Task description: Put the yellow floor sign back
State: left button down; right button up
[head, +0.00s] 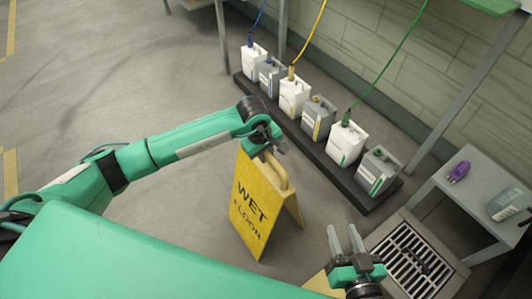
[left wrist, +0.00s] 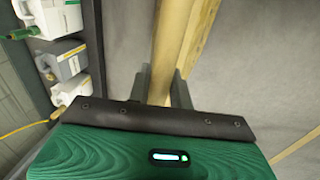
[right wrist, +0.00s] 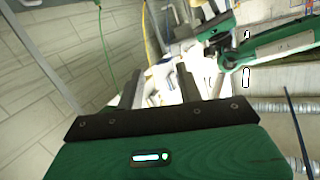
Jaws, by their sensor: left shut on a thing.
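The yellow floor sign (head: 254,208) stands upright and spread in the middle of the head view, with "WET FLOOR" facing my body. I cannot tell whether its feet touch the floor. My left gripper (head: 272,150) is at its top, shut on the handle; the yellow handle (left wrist: 168,45) runs between the fingers in the left wrist view. My right gripper (head: 345,236) is to the right of the sign, apart from it, with fingers open and empty. The right wrist view also shows it empty (right wrist: 158,85).
Several white and grey jugs (head: 294,95) stand on a dark rack (head: 310,147) behind the sign. A floor grate (head: 412,258) and a grey table (head: 470,185) with a purple item (head: 459,172) are at right. A yellow patch (head: 318,282) shows beside my right gripper. Floor at left is clear.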

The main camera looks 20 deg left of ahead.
pick_arm(q)
jog(key=c, duration=1.3)
grip_release()
jog(key=shift+o, duration=0.2)
jog(key=shift+r, duration=0.15)
